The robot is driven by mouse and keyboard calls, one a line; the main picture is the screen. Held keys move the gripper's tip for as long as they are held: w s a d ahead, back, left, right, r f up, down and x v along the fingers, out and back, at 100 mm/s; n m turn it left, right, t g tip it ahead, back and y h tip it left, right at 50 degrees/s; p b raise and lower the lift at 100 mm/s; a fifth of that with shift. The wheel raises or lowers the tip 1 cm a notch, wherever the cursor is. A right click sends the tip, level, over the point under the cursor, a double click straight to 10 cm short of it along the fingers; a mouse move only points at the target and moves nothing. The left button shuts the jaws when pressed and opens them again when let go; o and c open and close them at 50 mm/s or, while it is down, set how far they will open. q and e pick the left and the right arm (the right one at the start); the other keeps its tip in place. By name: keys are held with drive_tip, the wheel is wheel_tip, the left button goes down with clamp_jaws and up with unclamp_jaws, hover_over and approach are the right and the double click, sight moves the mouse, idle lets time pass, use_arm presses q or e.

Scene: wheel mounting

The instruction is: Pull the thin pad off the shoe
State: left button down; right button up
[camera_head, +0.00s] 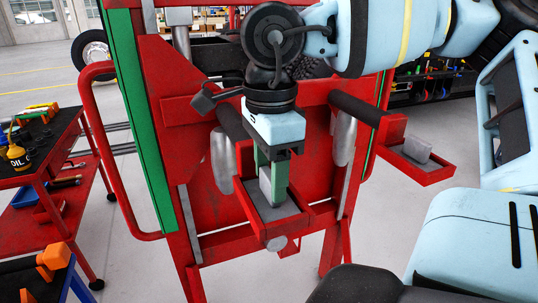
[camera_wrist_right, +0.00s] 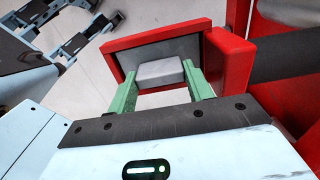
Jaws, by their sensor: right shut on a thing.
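The shoe is a red tray-like bracket (camera_head: 296,220) with a dark grey floor, on the front of a red stand. The pad, a light grey block (camera_head: 265,186), is at this shoe. My right gripper (camera_head: 272,180) comes down from above with its green fingers shut on the pad. In the right wrist view the pad (camera_wrist_right: 160,73) is between the two green fingertips (camera_wrist_right: 160,78), over the grey floor inside the red rim (camera_wrist_right: 228,62). Whether the pad still touches the floor cannot be told.
A second red shoe (camera_head: 428,176) with a grey pad (camera_head: 417,150) juts out at the right of the stand. A green post (camera_head: 140,120) and a curved red rail (camera_head: 98,150) are at the left. A red tool cart (camera_head: 50,170) stands further left.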

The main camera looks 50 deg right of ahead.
sight(269, 174)
drive_tip(key=c, duration=0.4)
drive_tip(key=shift+r, duration=0.1)
drive_tip(key=shift+c, duration=0.2)
